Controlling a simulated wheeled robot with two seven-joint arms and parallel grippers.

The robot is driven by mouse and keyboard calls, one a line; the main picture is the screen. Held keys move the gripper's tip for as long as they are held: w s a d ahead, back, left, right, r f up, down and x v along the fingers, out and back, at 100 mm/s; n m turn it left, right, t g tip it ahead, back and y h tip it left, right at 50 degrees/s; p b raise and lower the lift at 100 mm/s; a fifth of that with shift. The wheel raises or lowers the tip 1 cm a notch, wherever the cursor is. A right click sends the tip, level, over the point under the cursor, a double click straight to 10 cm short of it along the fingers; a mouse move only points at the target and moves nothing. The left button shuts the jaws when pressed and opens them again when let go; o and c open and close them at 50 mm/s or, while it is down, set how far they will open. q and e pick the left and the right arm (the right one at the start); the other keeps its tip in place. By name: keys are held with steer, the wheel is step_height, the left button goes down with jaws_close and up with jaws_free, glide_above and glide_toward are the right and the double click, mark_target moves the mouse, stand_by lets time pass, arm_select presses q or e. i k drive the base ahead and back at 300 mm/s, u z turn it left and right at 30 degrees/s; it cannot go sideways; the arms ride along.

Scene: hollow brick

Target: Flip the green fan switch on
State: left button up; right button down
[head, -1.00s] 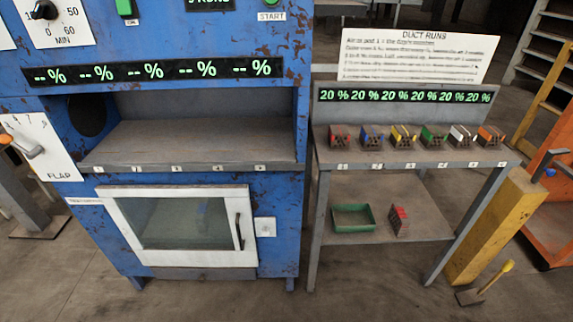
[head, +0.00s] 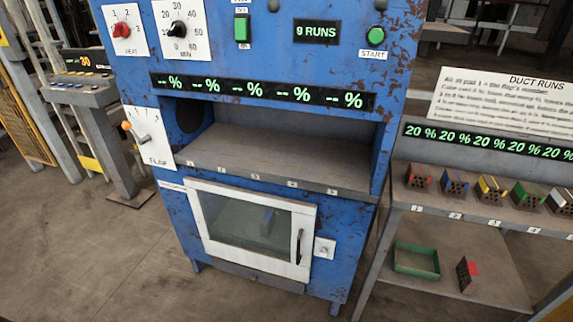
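A green rocker switch (head: 241,28) sits on the upper front of the blue machine (head: 280,70), in the head view, left of the 9 RUNS display (head: 317,32). Small labels stand above and below it; the upper one is cut by the frame edge. I cannot tell its position for sure. A round green START button (head: 377,35) is farther right on the same panel. Neither of my grippers is in view.
Left of the switch are a black MIN dial (head: 178,30) and a red HEAT knob (head: 122,30). A FLAP lever (head: 137,132) is lower left. A bench (head: 470,214) with colored hollow bricks stands at right. The floor at front left is clear.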

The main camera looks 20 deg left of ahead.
mark_target(241, 24)
steer(key=k, duration=1.3)
steer(key=z, duration=0.85)
steer(key=i, duration=1.45)
steer(key=u, duration=0.85)
